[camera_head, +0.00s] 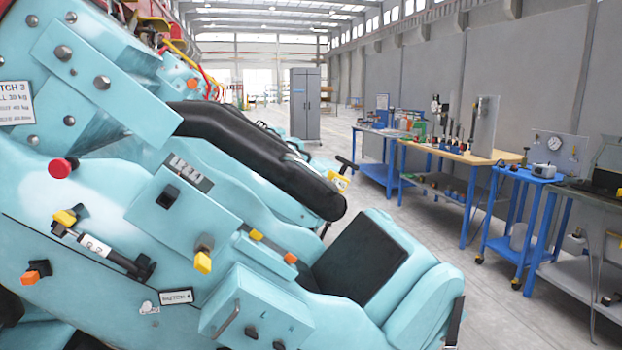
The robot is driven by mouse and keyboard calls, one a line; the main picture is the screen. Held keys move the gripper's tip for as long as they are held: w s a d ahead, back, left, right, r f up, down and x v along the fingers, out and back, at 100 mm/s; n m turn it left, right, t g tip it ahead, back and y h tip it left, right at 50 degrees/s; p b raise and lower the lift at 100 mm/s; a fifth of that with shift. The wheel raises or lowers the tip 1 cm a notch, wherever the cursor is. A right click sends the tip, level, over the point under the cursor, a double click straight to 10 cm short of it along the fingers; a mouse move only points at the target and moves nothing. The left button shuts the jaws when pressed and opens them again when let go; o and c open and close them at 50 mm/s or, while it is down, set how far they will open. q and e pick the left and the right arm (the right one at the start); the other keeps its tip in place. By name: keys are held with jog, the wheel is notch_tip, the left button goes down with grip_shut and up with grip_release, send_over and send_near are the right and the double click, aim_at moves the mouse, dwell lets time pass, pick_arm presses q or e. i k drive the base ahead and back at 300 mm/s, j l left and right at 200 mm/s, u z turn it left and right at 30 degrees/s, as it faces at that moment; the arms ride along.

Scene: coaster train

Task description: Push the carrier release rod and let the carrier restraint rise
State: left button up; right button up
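A light-blue coaster carrier (110,205) fills the left and lower middle. Its black padded restraint (265,155) slopes down to the right and ends above the black seat pad (360,262), with a gap between them. On the near side panel is a slim rod-like part (97,246) with a white label, a yellow end at its upper left and a black bracket at its lower right. I cannot tell for certain that it is the release rod. A red knob (61,168) sticks out above it. Neither of my grippers shows.
A yellow-tipped lever (203,258) and a box with a handle (255,310) stick out from the carrier's side. Blue-legged workbenches (460,155) with tools line the right wall. A grey cabinet (304,103) stands far back. The floor (440,225) between carrier and benches is clear.

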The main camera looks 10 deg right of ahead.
aim_at(60, 168)
jog(key=k+l, duration=0.4)
jog(key=i+j+u, duration=0.25)
jog(key=j, duration=0.25)
jog(key=i+j+u, duration=0.15)
jog(key=j+u, duration=0.15)
jog(key=j, duration=0.15)
jog(key=i+j+u, duration=0.25)
jog(key=j, duration=0.2)
jog(key=i+j+u, duration=0.25)
jog(key=j, duration=0.1)
